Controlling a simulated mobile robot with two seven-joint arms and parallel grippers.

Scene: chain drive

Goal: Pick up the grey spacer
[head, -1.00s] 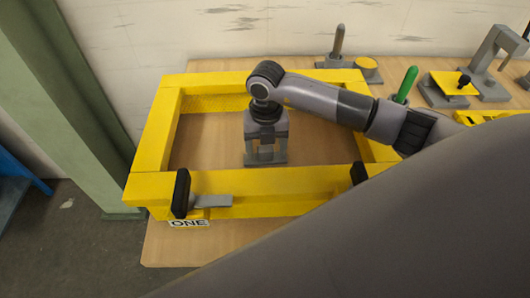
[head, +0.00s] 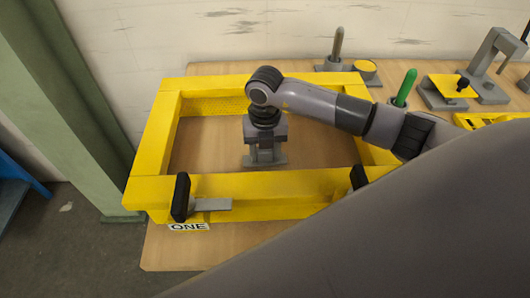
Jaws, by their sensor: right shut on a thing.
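My right gripper (head: 265,151) points down inside the yellow frame (head: 270,187), over the wooden table top. Its fingers are close together and shut on the grey spacer (head: 280,161), a flat grey piece low at the fingertips. The fingers hide the middle of the spacer. I cannot tell whether it still touches the table. My left gripper is not in view.
The yellow frame's walls surround the right gripper. Black-handled clamps (head: 181,197) stand at its front side, above a label reading ONE (head: 188,227). Behind and to the right are a grey peg (head: 337,45), a green peg (head: 406,87) and a yellow-topped block (head: 453,86).

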